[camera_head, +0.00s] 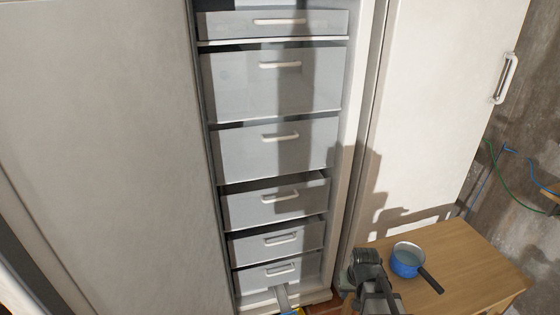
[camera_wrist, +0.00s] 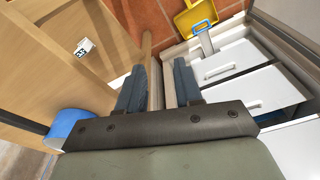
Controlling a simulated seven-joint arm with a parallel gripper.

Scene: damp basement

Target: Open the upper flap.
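A tall white cabinet stands open in the head view with a column of grey-white fronts, each with a pale handle. The uppermost front in view, a shallow panel (camera_head: 230,24) with a handle (camera_head: 280,21), looks shut; I take it for the upper flap. Its top is close to the picture's upper edge. My gripper (camera_wrist: 159,80) is open and empty in the wrist view, its two dark fingers apart. In the head view my gripper (camera_head: 374,278) is low, beside the wooden table, far below the flap; its fingertips are not clear there. The flap is not recognizable in the wrist view.
A wooden table (camera_head: 470,262) at lower right carries a blue pan (camera_head: 405,262). A white door (camera_head: 430,110) with a handle (camera_head: 505,78) stands right of the drawers. Lower drawers (camera_head: 272,207) sit slightly uneven. A yellow dustpan (camera_wrist: 190,20) lies on the tiled floor.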

